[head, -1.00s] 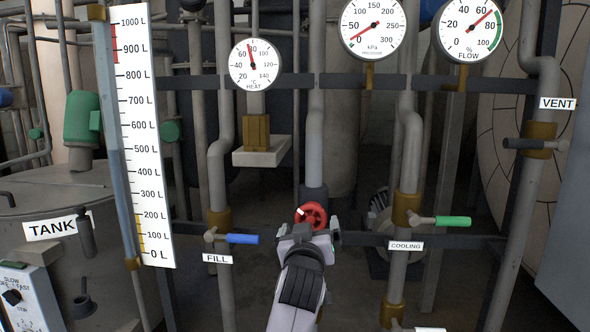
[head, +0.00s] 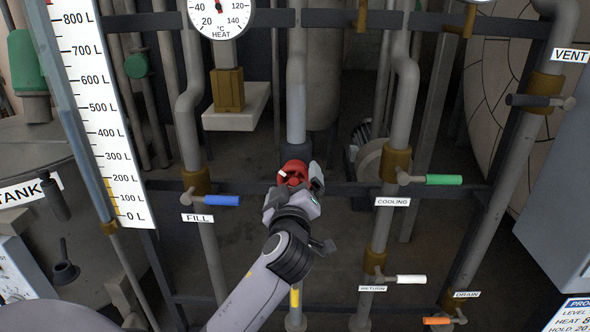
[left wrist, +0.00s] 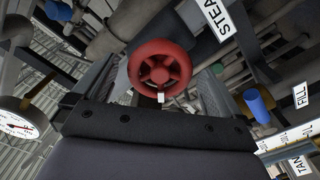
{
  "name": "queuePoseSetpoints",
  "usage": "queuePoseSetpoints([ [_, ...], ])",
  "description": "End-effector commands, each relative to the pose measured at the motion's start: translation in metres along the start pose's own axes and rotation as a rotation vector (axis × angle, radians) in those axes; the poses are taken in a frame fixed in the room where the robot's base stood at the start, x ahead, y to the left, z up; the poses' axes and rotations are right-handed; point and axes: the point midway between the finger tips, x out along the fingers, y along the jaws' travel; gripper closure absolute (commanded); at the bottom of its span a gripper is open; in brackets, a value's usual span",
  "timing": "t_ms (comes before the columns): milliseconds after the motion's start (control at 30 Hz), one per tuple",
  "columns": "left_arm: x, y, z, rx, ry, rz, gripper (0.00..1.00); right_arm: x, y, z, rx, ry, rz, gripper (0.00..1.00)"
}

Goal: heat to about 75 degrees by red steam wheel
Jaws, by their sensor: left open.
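The red steam wheel (head: 292,171) sits on the grey steam pipe in the middle of the head view. My left gripper (head: 295,184) is open at the wheel, partly covering its lower side. In the left wrist view the wheel (left wrist: 160,62) shows between the two spread fingers, its white mark near the bottom of the rim; I cannot tell whether the fingers touch it. The heat gauge (head: 220,14) is cut off at the top of the head view, with its red needle pointing nearly straight up. My right gripper is not in view.
The blue fill handle (head: 221,201) is left of the wheel and the green cooling handle (head: 443,180) is right. The white return handle (head: 410,279) and orange drain handle (head: 437,321) are lower right. A dark crossbar runs behind the wheel.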

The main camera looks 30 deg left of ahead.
Motion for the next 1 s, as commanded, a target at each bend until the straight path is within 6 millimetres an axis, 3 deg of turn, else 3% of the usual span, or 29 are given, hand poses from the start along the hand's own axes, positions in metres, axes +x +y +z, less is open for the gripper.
queuePoseSetpoints([
  [300, 0.036, 0.001, -0.001, 0.001, 0.0, 0.0, 0.0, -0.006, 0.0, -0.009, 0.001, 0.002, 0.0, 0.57],
  [700, 0.042, 0.0, 0.0, 0.0, -0.001, 0.0, 0.0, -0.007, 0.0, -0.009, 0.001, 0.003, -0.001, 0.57],
  [867, 0.042, 0.0, 0.0, 0.0, -0.001, 0.0, 0.51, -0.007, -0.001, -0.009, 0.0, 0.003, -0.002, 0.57],
  [1000, 0.042, 0.0, 0.0, 0.002, -0.001, 0.0, 0.51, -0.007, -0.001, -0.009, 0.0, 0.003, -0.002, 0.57],
])
